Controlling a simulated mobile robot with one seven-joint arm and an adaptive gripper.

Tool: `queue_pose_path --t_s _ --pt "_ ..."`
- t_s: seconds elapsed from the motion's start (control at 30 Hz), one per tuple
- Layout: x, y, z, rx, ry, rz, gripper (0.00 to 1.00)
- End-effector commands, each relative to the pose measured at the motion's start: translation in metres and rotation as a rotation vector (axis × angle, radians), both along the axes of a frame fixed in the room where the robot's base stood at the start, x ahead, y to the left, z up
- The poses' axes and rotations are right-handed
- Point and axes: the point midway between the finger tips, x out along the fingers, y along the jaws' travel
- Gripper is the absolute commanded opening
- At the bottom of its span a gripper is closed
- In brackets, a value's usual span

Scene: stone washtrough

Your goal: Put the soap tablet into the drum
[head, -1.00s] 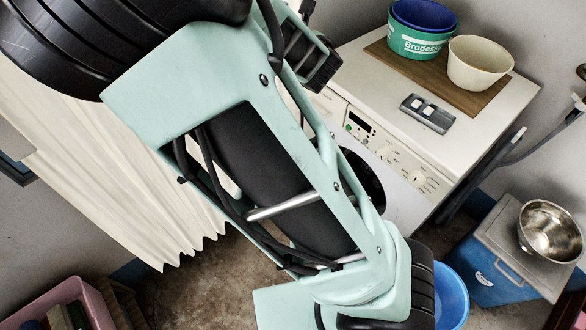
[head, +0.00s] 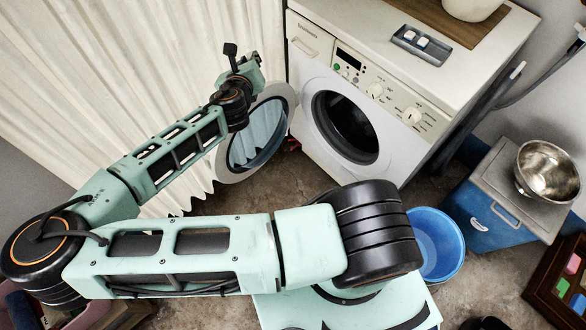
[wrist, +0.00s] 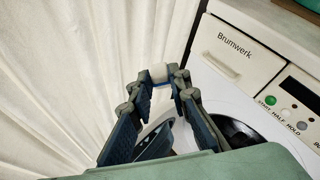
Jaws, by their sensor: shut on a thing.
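The soap tablet (wrist: 158,71), white with a blue layer, is pinched between the fingertips of my gripper (wrist: 159,80) in the wrist view. In the head view my gripper (head: 231,50) is at upper left, in front of the curtain and left of the washing machine; the held tablet is too small to make out there. The drum (head: 345,127) is a dark round opening in the white machine's front. It shows partly in the wrist view (wrist: 238,132), below and right of the fingertips. The round door (head: 258,135) stands open to the left, below my gripper.
A grey tray (head: 434,53) with two white tablets is on the machine top. A pale curtain (head: 130,70) hangs close behind my gripper. A blue bucket (head: 440,240) and a blue cool box (head: 488,222) with a steel bowl (head: 535,185) are at the right.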

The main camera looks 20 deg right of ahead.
Motion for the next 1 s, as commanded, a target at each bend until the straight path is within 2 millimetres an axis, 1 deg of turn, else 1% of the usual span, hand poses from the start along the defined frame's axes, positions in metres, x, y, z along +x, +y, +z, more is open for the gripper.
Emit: queue_pose_path --t_s 0.03,0.17,0.2,0.27,0.67,0.7,0.77,0.8,0.87,0.9,1.0 --pt "-0.002 0.0 -0.014 -0.032 0.006 -0.008 0.0" --pt "-0.01 -0.003 -0.044 -0.096 0.029 -0.057 0.0" --pt "-0.013 -0.005 -0.056 -0.12 0.041 -0.078 0.0" --pt "-0.018 -0.008 -0.073 -0.156 0.057 -0.11 0.0" --pt "-0.057 -0.031 -0.184 -0.423 0.225 -0.336 0.0" --pt "-0.063 -0.035 -0.197 -0.458 0.251 -0.36 0.0" --pt "-0.071 -0.041 -0.217 -0.512 0.291 -0.395 0.0" --pt "-0.077 -0.044 -0.232 -0.551 0.322 -0.416 0.0" --pt "-0.087 -0.05 -0.254 -0.613 0.372 -0.446 0.0" --pt "-0.095 -0.054 -0.271 -0.657 0.409 -0.462 0.0" --pt "-0.115 -0.062 -0.311 -0.77 0.493 -0.484 0.0"
